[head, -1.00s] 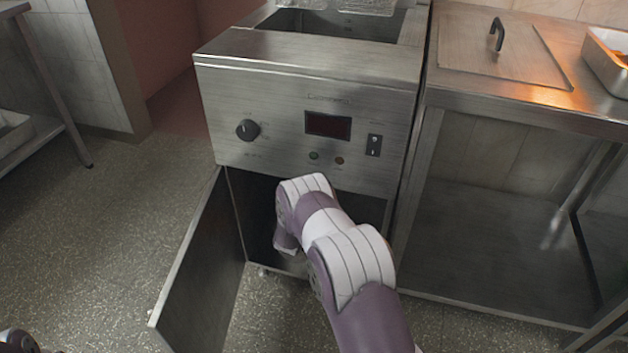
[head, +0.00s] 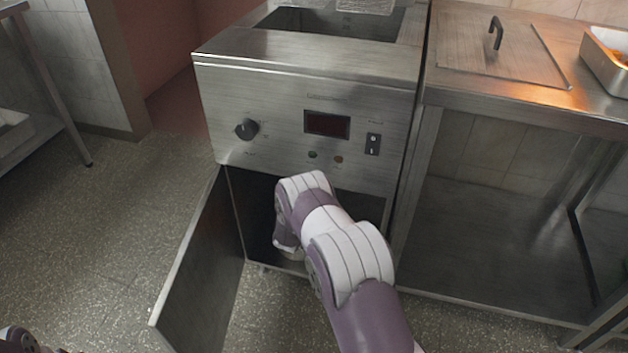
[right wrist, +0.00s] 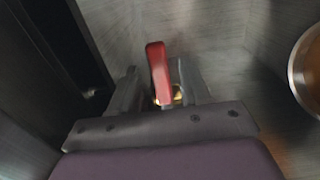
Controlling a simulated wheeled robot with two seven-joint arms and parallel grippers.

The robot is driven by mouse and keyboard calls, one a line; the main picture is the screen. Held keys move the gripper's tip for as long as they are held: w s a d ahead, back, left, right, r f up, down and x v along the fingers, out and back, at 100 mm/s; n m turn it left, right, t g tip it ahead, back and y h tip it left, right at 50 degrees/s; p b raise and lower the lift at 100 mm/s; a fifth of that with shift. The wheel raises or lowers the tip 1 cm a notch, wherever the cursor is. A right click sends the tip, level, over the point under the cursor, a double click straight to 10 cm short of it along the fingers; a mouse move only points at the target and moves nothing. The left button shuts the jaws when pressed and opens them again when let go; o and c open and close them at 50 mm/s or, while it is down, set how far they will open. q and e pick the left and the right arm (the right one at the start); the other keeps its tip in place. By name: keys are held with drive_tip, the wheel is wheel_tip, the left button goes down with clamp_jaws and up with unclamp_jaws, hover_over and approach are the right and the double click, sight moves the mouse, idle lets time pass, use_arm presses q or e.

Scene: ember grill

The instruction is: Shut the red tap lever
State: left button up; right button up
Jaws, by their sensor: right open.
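The red tap lever (right wrist: 158,72) stands up between the two fingers of my right gripper (right wrist: 158,88) in the right wrist view. A bit of brass fitting (right wrist: 177,95) shows at the lever's base. The fingers are open, one on each side of the lever; I cannot tell whether either touches it. In the head view my right arm reaches into the open cabinet (head: 262,215) under the fryer, and the lever and fingertips are hidden there. My left gripper cannot be made out; only a bit of my left arm shows at the lower left corner.
The cabinet door (head: 200,265) stands open on the left. The fryer's front panel (head: 280,115) is above my arm. A round metal vessel (right wrist: 308,75) is at the right edge of the wrist view. A steel table (head: 510,105) stands to the right.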

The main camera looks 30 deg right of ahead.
drive_tip(key=p+v, duration=0.4)
drive_tip(key=v, duration=0.8)
drive_tip(key=shift+s+a, duration=0.2)
drive_tip(key=shift+s, duration=0.1)
